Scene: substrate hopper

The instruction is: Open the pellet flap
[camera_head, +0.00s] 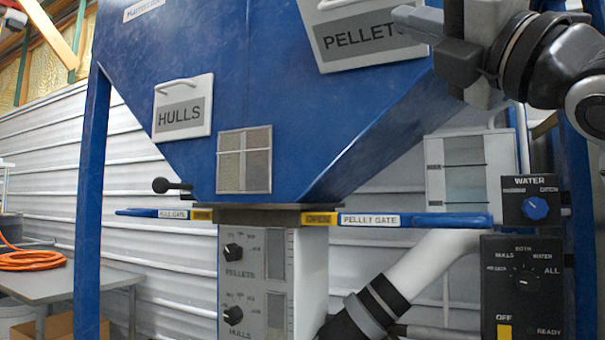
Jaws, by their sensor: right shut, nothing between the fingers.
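The pellet flap (345,54) is a white panel with a grey PELLETS label, high on the blue hopper's sloped front. Its top is cut off by the frame edge, and part of a light handle (342,3) shows there. The flap looks close against the hopper face; I cannot tell if there is a gap. My right gripper (420,25) is shut and empty at the upper right. My left gripper is not in view.
A similar HULLS flap (183,123) sits lower left. Blue gate levers, HULL GATE (172,213) and PELLET GATE (410,219), stick out below the hopper. A WATER knob box (531,188) and selector panel (521,300) stand at right. A table (60,285) with orange hose is at left.

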